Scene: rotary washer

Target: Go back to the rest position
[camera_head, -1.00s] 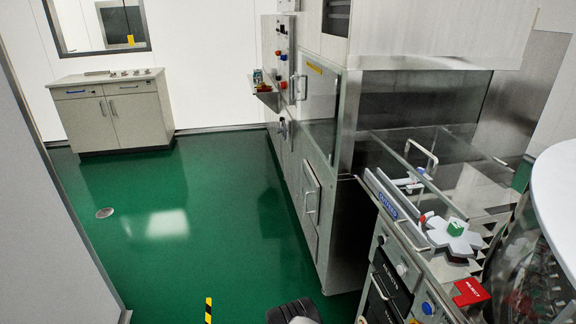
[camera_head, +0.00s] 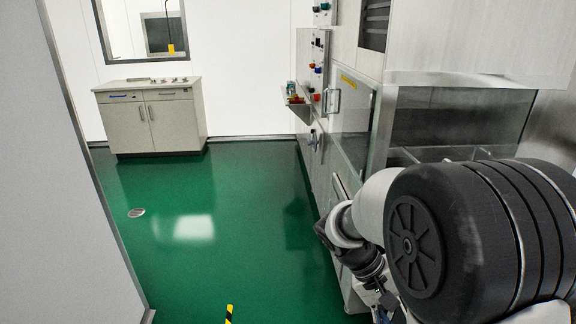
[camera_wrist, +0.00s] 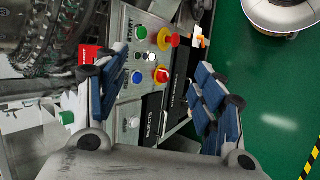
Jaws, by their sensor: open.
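My gripper (camera_wrist: 163,97) is open in the wrist view, with its blue-padded fingers spread apart and nothing between them. In the head view my arm fills the lower right and hides most of the panel and conveyor. The fingertips cannot be made out clearly there.
The stainless washer (camera_head: 350,125) stands on the right with a small shelf (camera_head: 298,106) on its side. A grey cabinet (camera_head: 152,120) stands at the back wall. A wall panel (camera_head: 60,190) is at left.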

